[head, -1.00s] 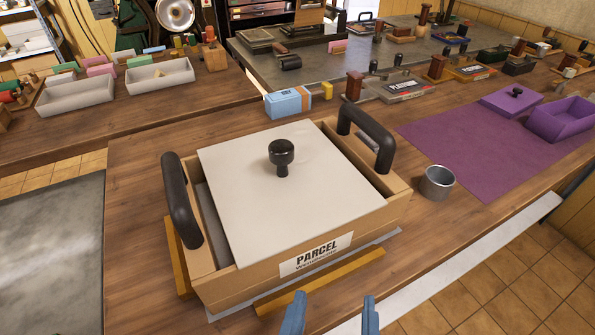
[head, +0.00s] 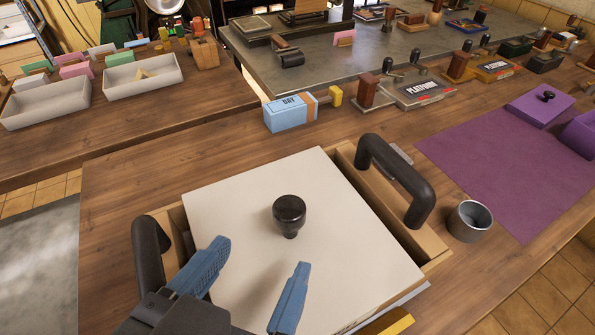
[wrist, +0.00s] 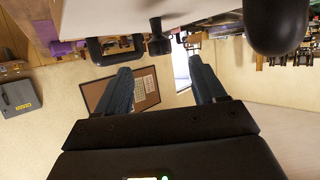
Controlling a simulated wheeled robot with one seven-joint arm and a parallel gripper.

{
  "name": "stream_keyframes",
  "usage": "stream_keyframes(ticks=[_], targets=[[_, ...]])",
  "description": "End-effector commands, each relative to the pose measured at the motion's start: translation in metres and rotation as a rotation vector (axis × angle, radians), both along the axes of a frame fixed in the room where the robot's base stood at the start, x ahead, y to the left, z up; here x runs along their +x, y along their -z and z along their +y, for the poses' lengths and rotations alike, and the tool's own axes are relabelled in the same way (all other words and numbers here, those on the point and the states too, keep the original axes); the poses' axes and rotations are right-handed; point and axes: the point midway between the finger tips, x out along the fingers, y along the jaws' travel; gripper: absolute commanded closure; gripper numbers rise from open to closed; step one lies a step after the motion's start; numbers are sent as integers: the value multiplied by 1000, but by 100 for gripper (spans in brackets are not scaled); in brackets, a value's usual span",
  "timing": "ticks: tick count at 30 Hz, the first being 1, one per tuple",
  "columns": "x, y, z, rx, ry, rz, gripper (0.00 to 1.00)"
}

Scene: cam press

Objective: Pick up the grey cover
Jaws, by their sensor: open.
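The grey cover (head: 235,205) is a flat pale square panel with a black round knob (head: 290,213) at its middle. It rests at an angle on the wooden parcel box (head: 372,190), which has black handles on two sides. My gripper (head: 258,262) is open and empty, above the near part of the cover, with the knob just beyond its blue fingertips. In the wrist view the open fingers (wrist: 160,72) point toward the knob (wrist: 160,42), which is apart from them. My gripper hides the box's near left part.
Black handles (head: 400,180) rise at the box's right and left (head: 148,255). A metal cup (head: 469,220) stands close at right, beside a purple mat (head: 490,170). A blue box (head: 290,112) stands behind. The wooden counter left of the box is clear.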

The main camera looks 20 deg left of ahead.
Motion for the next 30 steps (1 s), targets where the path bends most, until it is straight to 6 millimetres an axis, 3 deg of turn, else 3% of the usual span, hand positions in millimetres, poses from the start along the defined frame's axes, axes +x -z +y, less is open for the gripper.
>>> stream_keyframes(ticks=[11,21,30], targets=[[28,10,1,1,3,0,30],[69,24,0,0,2,1,30],[73,26,1,2,1,0,30]])
